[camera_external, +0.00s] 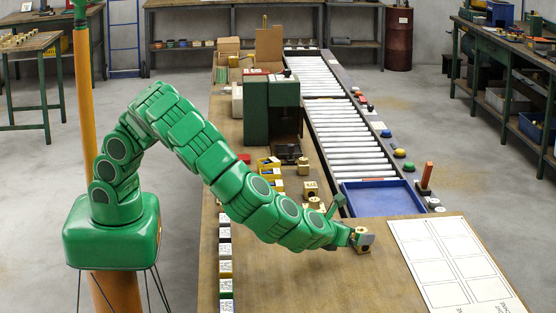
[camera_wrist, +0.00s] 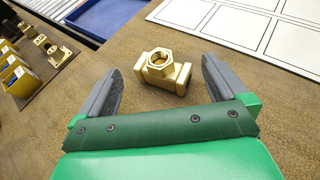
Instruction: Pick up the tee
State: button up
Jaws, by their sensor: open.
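The brass tee (camera_wrist: 162,70) lies on the brown bench top in the wrist view, with its hexagonal threaded opening facing up. My gripper (camera_wrist: 160,80) is open, with one grey finger to the left of the tee and one to the right. The tee sits between and slightly beyond the fingertips, apart from both. In the external view my gripper (camera_external: 362,240) is low over the bench, and the tee (camera_external: 363,232) is partly hidden by it.
A white sheet with printed rectangles (camera_external: 425,262) lies to the right of my gripper. A blue tray (camera_external: 385,199) and a roller conveyor (camera_external: 340,120) are behind. Yellow boxes (camera_wrist: 17,80) and other brass fittings (camera_wrist: 50,50) stand to the left. The bench around the tee is clear.

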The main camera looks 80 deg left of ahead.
aim_at(363, 228)
jog(key=shift+x, duration=3.4)
jog(key=shift+f, duration=0.15)
jog(key=c, duration=1.2)
jog(key=shift+r, duration=0.65)
jog(key=s+a+r, duration=0.1)
jog(key=s+r, duration=0.3)
jog(key=s+a+r, duration=0.1)
jog(key=s+r, duration=0.3)
jog(key=s, duration=0.1)
jog(key=s+a+r, duration=0.2)
jog(key=s+r, duration=0.1)
jog(key=s, duration=0.1)
jog(key=shift+s+a+r, duration=0.1)
jog(key=shift+s+r, duration=0.1)
jog(key=shift+r, duration=0.2)
